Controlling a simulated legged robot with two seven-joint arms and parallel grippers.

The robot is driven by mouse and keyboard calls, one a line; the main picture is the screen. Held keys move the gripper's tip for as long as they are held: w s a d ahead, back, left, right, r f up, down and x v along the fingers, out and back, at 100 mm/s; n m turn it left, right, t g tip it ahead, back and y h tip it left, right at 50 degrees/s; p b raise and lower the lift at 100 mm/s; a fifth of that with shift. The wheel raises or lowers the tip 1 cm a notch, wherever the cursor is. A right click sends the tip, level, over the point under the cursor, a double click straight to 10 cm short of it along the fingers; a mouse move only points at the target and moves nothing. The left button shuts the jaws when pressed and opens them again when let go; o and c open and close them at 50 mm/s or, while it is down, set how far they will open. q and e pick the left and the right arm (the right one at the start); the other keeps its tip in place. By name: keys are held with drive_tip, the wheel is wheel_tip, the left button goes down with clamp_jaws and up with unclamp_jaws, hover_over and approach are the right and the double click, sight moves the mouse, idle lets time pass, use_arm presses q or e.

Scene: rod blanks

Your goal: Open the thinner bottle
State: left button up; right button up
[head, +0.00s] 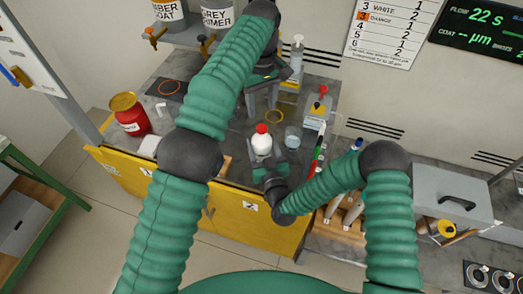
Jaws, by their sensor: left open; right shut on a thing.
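A white bottle with a red cap (261,143) stands upright near the front edge of the grey bench top; I take it as the thinner bottle, though no label is readable. The cap is on. My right gripper (267,165) is shut on the lower part of this bottle, from the front right. My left gripper (262,98) is open and empty, behind and above the bottle in the picture, apart from the cap. My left arm hides part of the bench.
A red can with a yellow lid (131,114) stands at the left. A red-topped dispenser (318,107) stands at the right. A pump bottle (297,55) is at the back.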

sight(262, 127)
clamp_jaws()
use_arm(q)
drive_tip(key=m, duration=1.1)
drive_tip(key=shift+d, duration=0.1)
drive_tip(key=m, duration=0.3)
drive_tip(key=shift+m, duration=0.4)
drive_tip(key=m, duration=2.5)
drive_tip(key=shift+m, duration=0.4)
wheel_tip(262, 127, down, 8)
